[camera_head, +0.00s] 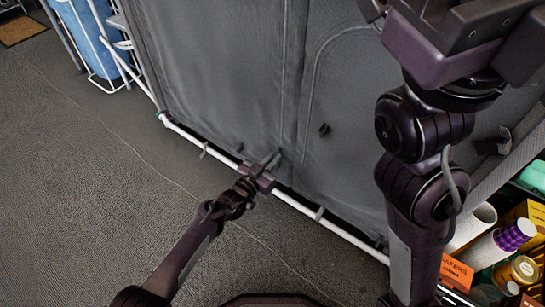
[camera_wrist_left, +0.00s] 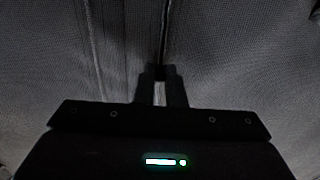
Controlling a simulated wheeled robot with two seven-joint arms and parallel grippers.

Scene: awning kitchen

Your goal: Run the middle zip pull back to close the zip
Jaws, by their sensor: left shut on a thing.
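The grey fabric awning wall (camera_head: 220,60) hangs in front of me, with vertical seams running down it. My left gripper (camera_head: 272,160) is low on this wall, close above the white bottom rail. In the left wrist view its fingers (camera_wrist_left: 160,76) are shut on a small dark piece, the middle zip pull, whose details are mostly hidden. A dark zip line (camera_wrist_left: 165,30) runs up from the fingers. Another small dark pull (camera_head: 323,130) hangs on the wall to the right, apart from the gripper. My right arm is at the upper right; its fingertips do not show clearly.
A white rail (camera_head: 225,158) runs along the foot of the wall. At the lower right is a shelf with an orange box (camera_head: 456,272) and a purple-capped roll (camera_head: 510,236). A blue item (camera_head: 88,40) stands in a white rack at upper left. Dark floor at left is clear.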

